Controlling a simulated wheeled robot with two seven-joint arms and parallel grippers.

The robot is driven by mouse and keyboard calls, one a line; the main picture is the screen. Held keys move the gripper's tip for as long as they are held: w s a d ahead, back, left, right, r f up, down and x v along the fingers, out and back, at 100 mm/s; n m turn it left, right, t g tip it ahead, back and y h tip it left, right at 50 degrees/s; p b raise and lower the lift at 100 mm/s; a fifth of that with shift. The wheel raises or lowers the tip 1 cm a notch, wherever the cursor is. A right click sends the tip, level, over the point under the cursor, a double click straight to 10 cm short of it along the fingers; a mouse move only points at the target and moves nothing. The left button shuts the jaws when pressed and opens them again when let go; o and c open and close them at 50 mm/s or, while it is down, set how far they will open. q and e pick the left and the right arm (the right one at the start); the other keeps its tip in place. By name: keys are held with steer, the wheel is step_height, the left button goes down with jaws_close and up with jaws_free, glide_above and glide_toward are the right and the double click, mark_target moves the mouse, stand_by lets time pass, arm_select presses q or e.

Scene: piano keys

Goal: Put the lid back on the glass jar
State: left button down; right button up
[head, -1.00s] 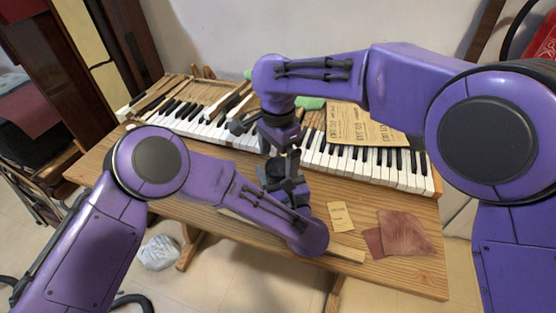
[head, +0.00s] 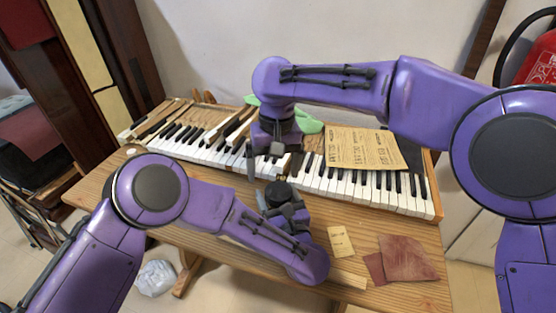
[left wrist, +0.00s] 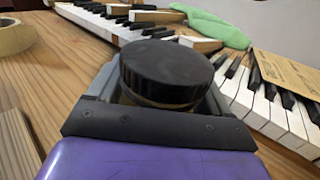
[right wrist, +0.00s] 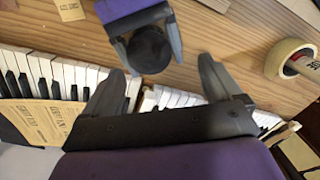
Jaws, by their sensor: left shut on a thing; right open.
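The black round lid (left wrist: 172,70) sits level in the left wrist view, and a thin brownish band shows under its front edge. That band seems to be the top of the glass jar; the rest is hidden by my left gripper (head: 281,203). My left gripper is shut around the jar just below the lid, over the table's front part. The lid also shows from above in the right wrist view (right wrist: 150,48). My right gripper (head: 266,166) is open and empty, behind and above the lid, with its fingers apart from it.
The piano keyboard (head: 340,185) runs along the back, with a printed paper (head: 362,148) and green cloth (head: 308,126) on it. A tape roll (right wrist: 290,58) lies on the wooden table (head: 110,180). A small note (head: 340,242) and brown sheets (head: 408,257) lie at the right.

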steer(key=n, duration=0.6)
steer(key=shift+r+n, duration=0.25)
steer(key=shift+n, duration=0.05)
steer(key=n, duration=0.3)
steer(key=shift+w+d+r, duration=0.1)
steer(key=n, duration=0.6)
steer(key=shift+r+n, duration=0.2)
steer(key=shift+n, duration=0.1)
steer(key=n, duration=0.3)
steer(key=shift+d+r, duration=0.1)
steer(key=n, duration=0.6)
steer(key=shift+w+d+r, duration=0.1)
steer(key=shift+r, duration=0.1)
steer(key=n, duration=0.3)
steer(key=shift+n, duration=0.4)
steer(key=n, duration=0.5)
steer(key=shift+d+r+h, duration=0.1)
steer(key=shift+d+h, duration=0.05)
steer(key=shift+h, duration=0.15)
steer(key=n, duration=0.5)
steer(key=shift+d, duration=0.1)
